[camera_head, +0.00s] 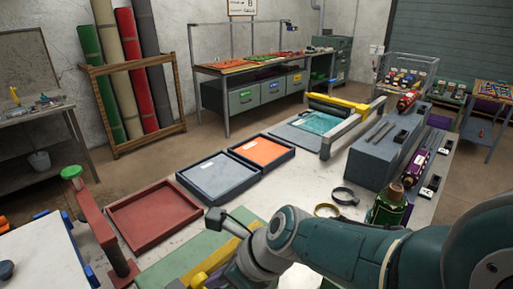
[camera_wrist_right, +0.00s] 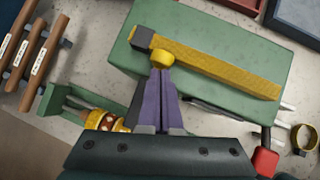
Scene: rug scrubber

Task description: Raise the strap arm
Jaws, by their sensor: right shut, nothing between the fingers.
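In the right wrist view a strap arm, a long yellow textured bar (camera_wrist_right: 215,70) with a dark block at its left end, lies across a green block (camera_wrist_right: 125,62). A round yellow knob (camera_wrist_right: 162,58) sits beside the bar near that end. My right gripper (camera_wrist_right: 160,72) has its purple fingers together and empty, with the tips right at the knob; I cannot tell whether they touch it. In the head view my right arm covers much of the green block (camera_head: 165,270), and the fingertips are hidden. My left gripper is not in view.
A red tray (camera_head: 152,213), a blue tray (camera_head: 218,176) and an orange tray (camera_head: 262,152) lie beyond the green block. A red post with a green knob (camera_head: 73,172) stands at left. A green bottle (camera_head: 388,210) and black ring (camera_head: 345,195) are at right.

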